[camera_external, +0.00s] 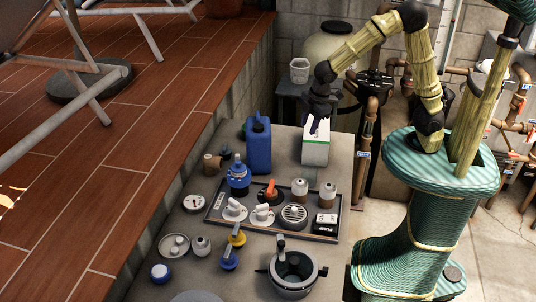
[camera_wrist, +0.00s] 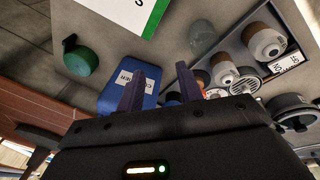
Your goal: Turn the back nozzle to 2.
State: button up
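No part is plainly labelled as the back nozzle. Two white capped fittings with brown bands stand at the tray's back right, the left one (camera_external: 300,187) and the right one (camera_external: 328,191). Similar fittings show in the wrist view, one larger (camera_wrist: 264,43) and one smaller (camera_wrist: 222,70). Two white parts with handles, left (camera_external: 234,209) and right (camera_external: 262,215), are at the tray's left front. No number is readable on any of them. My gripper (camera_wrist: 162,88) is open and empty, its fingers apart. In the external view my gripper (camera_external: 318,124) is by the white box, away from the tray.
A dark tray (camera_external: 270,233) holds the fittings on a concrete slab. A blue jug (camera_external: 258,147) and a white box (camera_external: 316,150) stand behind it. A grey pot (camera_external: 293,272) and yellow (camera_external: 236,236) and blue (camera_external: 229,260) handles are in front.

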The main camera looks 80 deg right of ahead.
jog(key=w+a+r+n+h+p, duration=0.1)
jog(key=w+a+n, duration=0.5)
jog(key=a, duration=0.3)
jog(key=w+a+r+n+p, duration=0.1)
jog(key=w+a+n, duration=0.5)
jog(key=a, duration=0.2)
jog(key=w+a+n+t+p, duration=0.1)
jog(key=a+n, duration=0.7)
jog(key=a, duration=0.6)
jog(key=shift+w+a+r+n+h, duration=0.25)
jog(key=shift+w+r+n+h, duration=0.05)
jog(key=shift+r+h, duration=0.1)
jog(key=shift+f, duration=0.15)
jog(key=p, duration=0.4)
send_near(234, 201)
jog(key=shift+t, duration=0.3)
jog(key=x, duration=0.8)
jog(key=shift+s+d+f, duration=0.1)
jog(key=shift+d+f, duration=0.05)
jog(key=shift+f, duration=0.2)
